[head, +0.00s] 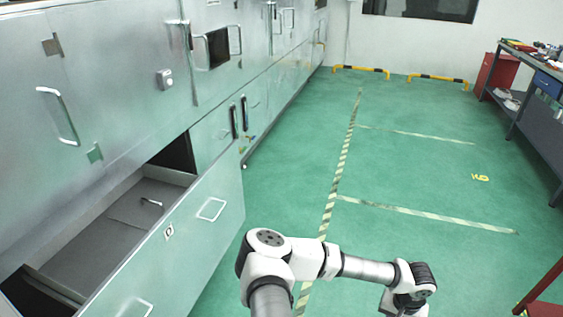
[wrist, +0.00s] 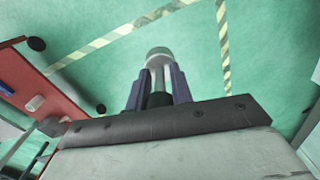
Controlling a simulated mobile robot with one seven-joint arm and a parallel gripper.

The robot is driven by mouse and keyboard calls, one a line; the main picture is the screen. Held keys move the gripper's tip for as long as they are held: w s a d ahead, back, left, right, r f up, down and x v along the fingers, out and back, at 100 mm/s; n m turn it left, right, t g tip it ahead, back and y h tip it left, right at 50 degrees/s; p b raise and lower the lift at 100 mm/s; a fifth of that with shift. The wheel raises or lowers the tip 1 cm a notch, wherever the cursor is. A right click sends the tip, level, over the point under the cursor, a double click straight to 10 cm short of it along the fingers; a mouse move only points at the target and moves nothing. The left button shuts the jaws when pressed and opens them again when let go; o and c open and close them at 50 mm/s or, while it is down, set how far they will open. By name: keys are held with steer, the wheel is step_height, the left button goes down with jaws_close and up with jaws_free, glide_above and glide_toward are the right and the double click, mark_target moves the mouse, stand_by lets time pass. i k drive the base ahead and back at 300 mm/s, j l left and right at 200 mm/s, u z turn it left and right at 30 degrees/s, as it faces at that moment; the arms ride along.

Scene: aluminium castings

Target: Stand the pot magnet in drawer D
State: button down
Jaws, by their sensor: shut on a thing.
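The pot magnet (wrist: 158,62) is a pale, round-ended cylinder in the wrist view. My gripper (wrist: 158,85) is shut on it, with one dark finger on each side. Green floor shows behind it. In the head view my arm reaches to the lower right, and the gripper itself is cut off by the bottom edge. An open drawer (head: 190,240) stands out from the cabinet at the left, with a small label on its front that looks like D. Its grey floor shows, with a small bright handle-like piece inside. The drawer is well left of my arm's end.
Grey-green metal cabinets (head: 110,60) line the left side, with handles sticking out. A red stand (head: 542,295) is at the lower right; a red surface (wrist: 45,85) shows in the wrist view. A cluttered workbench (head: 535,120) is at right. The middle floor is clear.

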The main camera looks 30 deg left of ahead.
mark_target(100, 262)
steer(key=u, duration=1.15)
